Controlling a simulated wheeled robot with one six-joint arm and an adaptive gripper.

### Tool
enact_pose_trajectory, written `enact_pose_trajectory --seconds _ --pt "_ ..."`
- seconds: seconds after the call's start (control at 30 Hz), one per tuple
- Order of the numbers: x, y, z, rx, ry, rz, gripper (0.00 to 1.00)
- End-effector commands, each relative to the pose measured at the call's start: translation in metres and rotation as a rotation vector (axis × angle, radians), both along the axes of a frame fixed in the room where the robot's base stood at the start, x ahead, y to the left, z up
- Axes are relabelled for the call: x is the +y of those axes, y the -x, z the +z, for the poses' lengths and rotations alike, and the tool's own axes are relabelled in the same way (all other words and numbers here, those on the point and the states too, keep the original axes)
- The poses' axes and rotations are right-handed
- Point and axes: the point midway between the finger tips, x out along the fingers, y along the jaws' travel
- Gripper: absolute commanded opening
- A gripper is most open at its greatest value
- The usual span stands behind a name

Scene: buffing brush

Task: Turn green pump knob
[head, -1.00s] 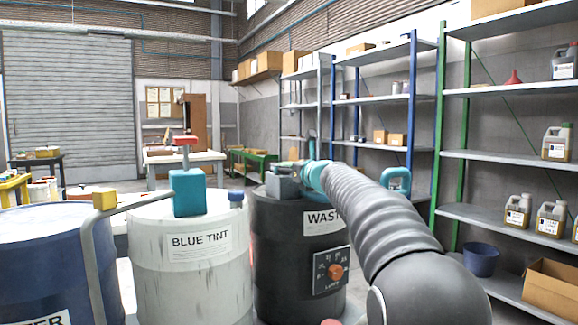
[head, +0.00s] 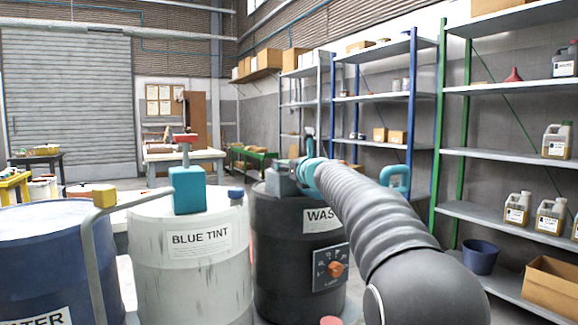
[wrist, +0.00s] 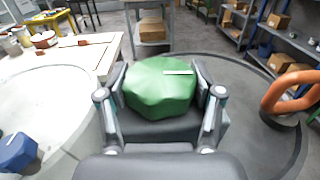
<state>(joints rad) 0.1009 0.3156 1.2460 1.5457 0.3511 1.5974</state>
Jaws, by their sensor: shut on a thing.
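The green knob (wrist: 161,86), a faceted cap with a white line on top, shows in the wrist view. It sits above the dark lid of the black waste drum (wrist: 252,78). My gripper (wrist: 160,92) is shut on the knob, one finger at its left side and one at its right. The white line lies level, toward the knob's far right. In the head view my gripper (head: 287,180) is over the black waste drum (head: 283,252), and I cannot make out the knob there.
A white BLUE TINT drum (head: 191,262) with a teal pump (head: 187,190) stands left of the black drum. A dial panel (head: 331,268) is on the black drum's front. An orange curved pipe (wrist: 284,91) rises from the lid, right of my gripper. Shelves (head: 500,152) stand at right.

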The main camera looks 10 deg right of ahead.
Motion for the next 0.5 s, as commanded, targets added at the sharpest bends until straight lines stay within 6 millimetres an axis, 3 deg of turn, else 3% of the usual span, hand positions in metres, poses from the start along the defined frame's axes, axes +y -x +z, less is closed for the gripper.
enact_pose_trajectory --seconds 0.5 --pt "0.0014 0.0002 -0.0004 0.001 -0.001 -0.18 0.31"
